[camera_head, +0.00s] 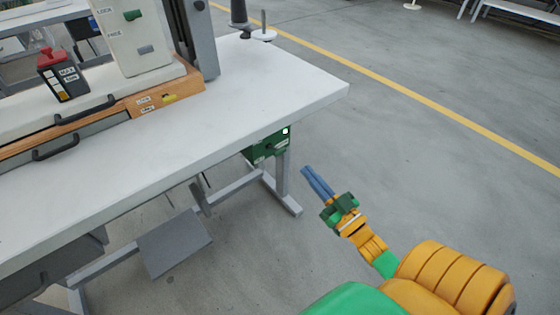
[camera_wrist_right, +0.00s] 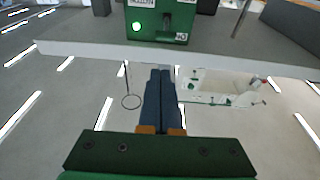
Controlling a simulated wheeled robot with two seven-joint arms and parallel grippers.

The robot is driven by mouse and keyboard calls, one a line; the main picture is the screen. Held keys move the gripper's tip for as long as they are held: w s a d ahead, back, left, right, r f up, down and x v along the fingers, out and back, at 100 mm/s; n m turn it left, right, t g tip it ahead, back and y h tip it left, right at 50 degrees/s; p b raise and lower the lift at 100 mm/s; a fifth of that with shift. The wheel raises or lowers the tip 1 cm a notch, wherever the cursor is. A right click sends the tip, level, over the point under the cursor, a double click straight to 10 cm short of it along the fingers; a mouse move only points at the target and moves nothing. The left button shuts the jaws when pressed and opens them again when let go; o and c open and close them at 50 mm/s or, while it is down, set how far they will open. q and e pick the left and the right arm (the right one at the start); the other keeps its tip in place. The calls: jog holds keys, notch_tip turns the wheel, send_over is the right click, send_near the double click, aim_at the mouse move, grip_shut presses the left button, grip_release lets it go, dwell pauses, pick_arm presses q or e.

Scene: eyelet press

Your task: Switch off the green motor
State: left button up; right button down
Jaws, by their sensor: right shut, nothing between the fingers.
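The green motor box (camera_head: 265,148) hangs under the right end of the white table. Its upper right corner carries a bright lit spot. The fingers also show in the right wrist view (camera_wrist_right: 160,73), pointing toward the box. My left gripper is out of view.
The white tabletop (camera_head: 220,130) overhangs the box. A grey table leg (camera_head: 282,178) stands just beside it, and a pedal plate (camera_head: 174,243) sits lower left. A press with an orange base (camera_head: 170,98) stands on the table. The floor right of the table is clear.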

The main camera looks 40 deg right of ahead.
aim_at(285, 149)
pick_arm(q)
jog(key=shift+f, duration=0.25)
pick_arm(e)
notch_tip(285, 149, up, 2)
jog(key=shift+a+t, duration=0.15)
jog(key=shift+t, duration=0.25)
jog(key=shift+n, duration=0.3)
jog(key=x, duration=0.9)
jog(key=shift+w+a, duration=0.1)
jog(key=shift+w, duration=0.15)
jog(key=f, duration=0.1)
jog(key=f+b, duration=0.1)
jog(key=shift+w+f, duration=0.2)
jog(key=shift+f, duration=0.15)
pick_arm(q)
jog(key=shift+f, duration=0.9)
pick_arm(e)
jog(key=shift+s+f, duration=0.1)
jog(key=shift+f, duration=0.5)
pick_arm(q)
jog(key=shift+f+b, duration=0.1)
jog(key=shift+b, duration=0.2)
